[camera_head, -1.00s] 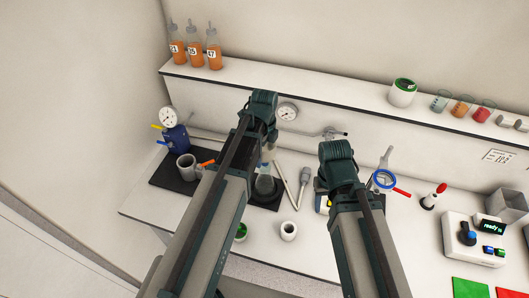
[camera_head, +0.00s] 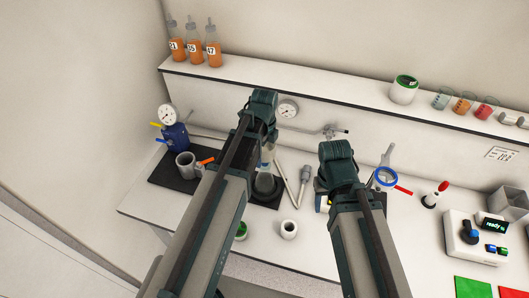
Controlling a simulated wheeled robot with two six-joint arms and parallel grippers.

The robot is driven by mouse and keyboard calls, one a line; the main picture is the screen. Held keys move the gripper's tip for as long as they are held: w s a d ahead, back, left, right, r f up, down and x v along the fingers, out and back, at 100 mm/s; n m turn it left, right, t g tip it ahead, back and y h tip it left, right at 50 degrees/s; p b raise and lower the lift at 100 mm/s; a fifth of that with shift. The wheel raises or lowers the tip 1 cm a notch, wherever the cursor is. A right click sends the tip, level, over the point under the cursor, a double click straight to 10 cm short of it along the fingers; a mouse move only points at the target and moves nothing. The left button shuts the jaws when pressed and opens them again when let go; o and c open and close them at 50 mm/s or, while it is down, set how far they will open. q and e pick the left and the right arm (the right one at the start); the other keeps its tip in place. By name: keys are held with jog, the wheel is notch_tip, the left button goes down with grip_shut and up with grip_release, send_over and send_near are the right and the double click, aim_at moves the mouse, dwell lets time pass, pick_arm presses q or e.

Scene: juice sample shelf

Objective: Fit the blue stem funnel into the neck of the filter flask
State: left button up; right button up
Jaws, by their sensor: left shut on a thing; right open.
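A blue pump with gauge (camera_head: 175,136) and a grey cup (camera_head: 186,164) stand left. Pale rods (camera_head: 286,184) and a grey tool (camera_head: 305,178) lie right of the flask. A white cup (camera_head: 289,229) is in front. A device with display (camera_head: 464,246) stands right.

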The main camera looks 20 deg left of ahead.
pick_arm(q)
jog(key=shift+f+b, duration=1.5)
jog(key=shift+f, duration=0.1)
dwell(0.4)
jog(key=o, duration=1.1)
jog(key=shift+r, duration=0.15)
notch_tip(320, 180, up, 14)
jog(key=p, duration=1.4)
jog(key=shift+f, duration=0.2)
